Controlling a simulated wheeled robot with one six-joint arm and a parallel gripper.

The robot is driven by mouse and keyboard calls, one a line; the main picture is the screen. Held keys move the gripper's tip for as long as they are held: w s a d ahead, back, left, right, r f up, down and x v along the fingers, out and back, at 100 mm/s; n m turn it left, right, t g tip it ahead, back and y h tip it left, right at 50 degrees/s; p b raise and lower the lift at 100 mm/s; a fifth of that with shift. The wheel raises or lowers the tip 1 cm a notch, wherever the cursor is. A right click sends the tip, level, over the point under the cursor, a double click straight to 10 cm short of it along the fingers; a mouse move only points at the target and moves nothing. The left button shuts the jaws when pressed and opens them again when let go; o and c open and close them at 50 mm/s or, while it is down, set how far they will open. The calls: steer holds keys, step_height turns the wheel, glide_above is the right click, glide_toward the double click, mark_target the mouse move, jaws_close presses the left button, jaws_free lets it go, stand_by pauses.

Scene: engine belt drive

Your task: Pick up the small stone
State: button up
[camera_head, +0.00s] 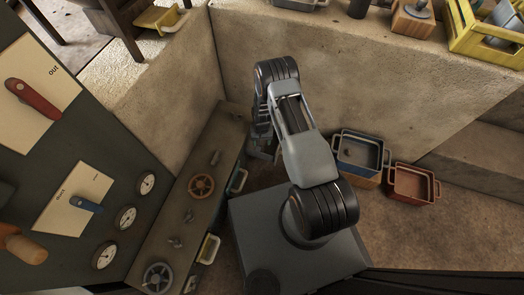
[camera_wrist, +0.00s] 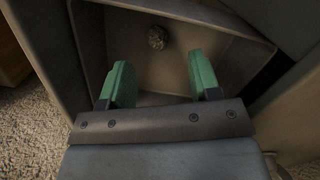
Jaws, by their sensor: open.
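The small stone (camera_wrist: 157,38) is a rough, round, brownish lump. In the wrist view it lies at the top middle, inside an open box-like compartment (camera_wrist: 240,55) with raised walls. My gripper (camera_wrist: 160,80) has two green fingers, spread apart with nothing between them. The fingers point toward the stone, which shows beyond the tips and roughly midway between them. A gap is visible between fingertips and stone. In the head view my arm covers most of the gripper, and I cannot make out the stone there.
A dark cabinet with a red handwheel (camera_head: 201,187) and a grey handwheel (camera_head: 157,277) stands left of my arm.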

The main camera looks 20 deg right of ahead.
steer(key=shift+s+f+b, duration=0.15)
steer(key=shift+f+b, duration=0.6)
steer(key=shift+f, duration=0.8)
steer(key=shift+s+f+b, duration=0.1)
steer(key=shift+f+b, duration=0.65)
steer(key=shift+f, duration=0.8)
steer(key=shift+r, duration=0.1)
steer(key=shift+d, duration=0.1)
steer(key=c, duration=1)
